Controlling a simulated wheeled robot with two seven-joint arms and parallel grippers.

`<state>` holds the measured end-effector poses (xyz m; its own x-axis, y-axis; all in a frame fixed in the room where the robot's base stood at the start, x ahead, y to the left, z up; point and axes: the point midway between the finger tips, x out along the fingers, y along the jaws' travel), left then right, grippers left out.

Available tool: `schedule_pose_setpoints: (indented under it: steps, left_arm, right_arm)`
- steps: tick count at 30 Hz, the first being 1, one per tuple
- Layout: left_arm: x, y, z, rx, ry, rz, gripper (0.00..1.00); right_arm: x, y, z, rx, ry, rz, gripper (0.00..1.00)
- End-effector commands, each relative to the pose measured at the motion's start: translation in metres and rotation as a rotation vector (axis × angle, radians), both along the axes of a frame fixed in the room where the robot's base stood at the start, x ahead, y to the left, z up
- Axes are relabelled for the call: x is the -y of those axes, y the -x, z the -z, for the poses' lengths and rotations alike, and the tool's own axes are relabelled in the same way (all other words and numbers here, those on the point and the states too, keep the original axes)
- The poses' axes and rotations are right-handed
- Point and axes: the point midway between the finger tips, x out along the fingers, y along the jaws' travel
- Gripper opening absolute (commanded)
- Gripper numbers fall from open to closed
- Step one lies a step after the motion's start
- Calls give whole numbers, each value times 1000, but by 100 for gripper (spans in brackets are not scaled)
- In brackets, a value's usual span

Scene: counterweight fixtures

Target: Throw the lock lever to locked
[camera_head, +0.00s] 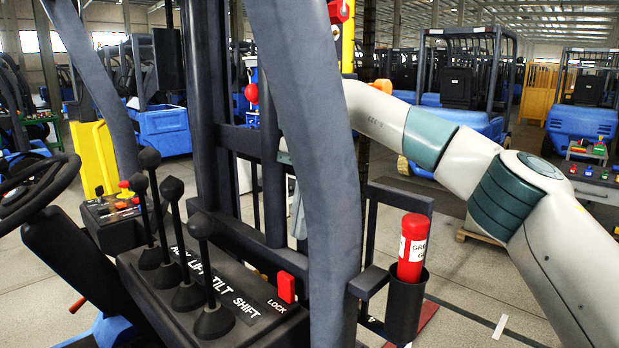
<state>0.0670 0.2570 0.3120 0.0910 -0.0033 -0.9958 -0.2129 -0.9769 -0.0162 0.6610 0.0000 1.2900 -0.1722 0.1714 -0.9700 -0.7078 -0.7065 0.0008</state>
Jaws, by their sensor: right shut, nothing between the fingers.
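The lock lever is a short red block (286,287) on the right end of the dark lever console (262,318), beside the white word LOCK. It looks upright; I cannot tell its locked or unlocked side from this view. My right arm comes in from the right and passes behind the thick grey post. My right gripper (298,215) shows partly in the gap left of that post, pointing down, above and apart from the red lever. It is shut and empty, and the post hides part of it. My left gripper is not in view.
Several black-knobbed levers (201,228) stand on the console left of the lock lever. The grey post (318,150) rises close on its right. A red grease tube (413,248) sits in a black holder further right. A steering wheel (35,190) is at left.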

Motion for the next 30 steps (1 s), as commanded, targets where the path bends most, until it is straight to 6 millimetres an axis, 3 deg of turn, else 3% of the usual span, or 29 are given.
schedule_pose_setpoints:
  steps: [6,13,20,30]
  left_arm:
    - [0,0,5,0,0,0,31]
    - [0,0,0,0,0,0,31]
    - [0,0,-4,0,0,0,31]
    - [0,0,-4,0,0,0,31]
  right_arm:
    - [6,-7,-42,2,-2,2,0]
    - [12,-13,-76,1,0,1,0]
    - [16,-16,-91,1,-1,0,0]
    - [16,-16,-92,0,0,0,0]
